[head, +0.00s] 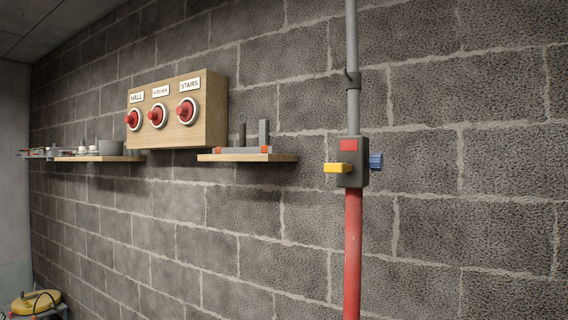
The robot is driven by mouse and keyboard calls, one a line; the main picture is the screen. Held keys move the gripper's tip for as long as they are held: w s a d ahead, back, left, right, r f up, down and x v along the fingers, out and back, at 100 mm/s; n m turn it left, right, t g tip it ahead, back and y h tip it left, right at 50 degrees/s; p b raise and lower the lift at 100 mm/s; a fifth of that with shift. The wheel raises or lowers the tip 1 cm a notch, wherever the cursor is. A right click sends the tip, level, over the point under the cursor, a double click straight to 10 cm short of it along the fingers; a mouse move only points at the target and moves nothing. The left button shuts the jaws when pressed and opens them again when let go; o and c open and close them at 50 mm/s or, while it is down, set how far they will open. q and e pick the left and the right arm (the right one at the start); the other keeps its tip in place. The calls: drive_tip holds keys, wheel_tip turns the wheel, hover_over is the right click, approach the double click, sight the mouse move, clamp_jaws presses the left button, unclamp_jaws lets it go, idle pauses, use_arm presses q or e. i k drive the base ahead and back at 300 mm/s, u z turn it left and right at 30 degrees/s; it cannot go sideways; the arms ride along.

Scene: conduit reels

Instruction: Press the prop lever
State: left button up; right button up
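A dark grey box (352,175) is fixed on a vertical pipe on the block wall, right of centre. It has a red patch (348,145) on its front. A yellow lever (338,168) sticks out from its left side, roughly level. A blue knob-like part (376,161) sticks out on its right. No label shows which of these is the prop lever. Neither of my grippers is in view.
A grey pipe (352,45) runs up from the box and a red pipe (352,250) runs down. A wooden box (205,140) with red knobs labelled HALL, KITCHEN and STAIRS is left. Shelves (247,157) (100,158) hold small items. A yellow reel (35,302) is at lower left.

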sight(328, 168)
drive_tip(key=i, duration=0.9)
drive_tip(key=z, duration=0.35)
